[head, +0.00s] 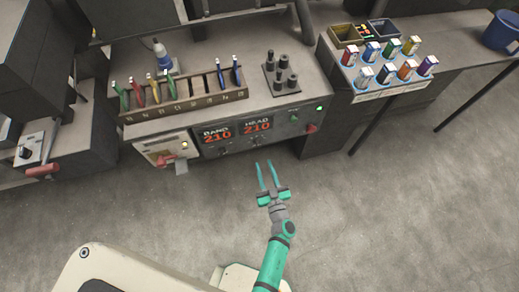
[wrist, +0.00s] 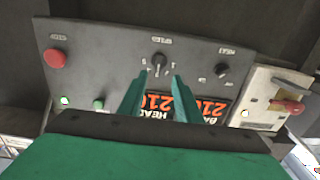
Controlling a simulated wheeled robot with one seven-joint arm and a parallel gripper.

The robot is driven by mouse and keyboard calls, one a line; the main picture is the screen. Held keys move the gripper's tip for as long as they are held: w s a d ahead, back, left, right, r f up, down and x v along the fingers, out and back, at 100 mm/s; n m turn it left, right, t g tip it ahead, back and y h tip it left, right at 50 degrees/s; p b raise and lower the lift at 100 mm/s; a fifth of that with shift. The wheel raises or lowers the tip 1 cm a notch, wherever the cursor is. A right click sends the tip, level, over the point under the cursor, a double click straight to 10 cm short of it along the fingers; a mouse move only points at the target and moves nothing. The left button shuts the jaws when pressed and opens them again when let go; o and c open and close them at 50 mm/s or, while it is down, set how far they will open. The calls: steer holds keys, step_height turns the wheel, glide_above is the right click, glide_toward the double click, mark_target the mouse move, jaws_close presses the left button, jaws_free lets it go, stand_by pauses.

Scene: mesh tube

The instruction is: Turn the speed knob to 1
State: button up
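The speed knob (wrist: 158,62) is a small dark knob on the grey control panel (wrist: 110,62), under an upside-down SPEED label in the wrist view. Small marks stand on either side of it; the right one looks like a 1. I cannot tell clearly where its pointer is. My gripper (wrist: 158,78) is open and empty, with its two green fingers apart and the knob showing just beyond and between their tips. In the head view my gripper (head: 265,164) is in front of the panel, seemingly apart from it.
A heat knob (wrist: 221,70) and a red button (wrist: 56,58) flank the speed knob. A white switch box with a red handle (wrist: 287,106) is at the right. The displays (head: 217,134) read 210. Racks and bottles stand on the bench above.

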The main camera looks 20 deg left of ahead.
mark_target(259, 145)
steer(key=x, duration=0.9)
steer(key=shift+d, duration=0.1)
jaws_close()
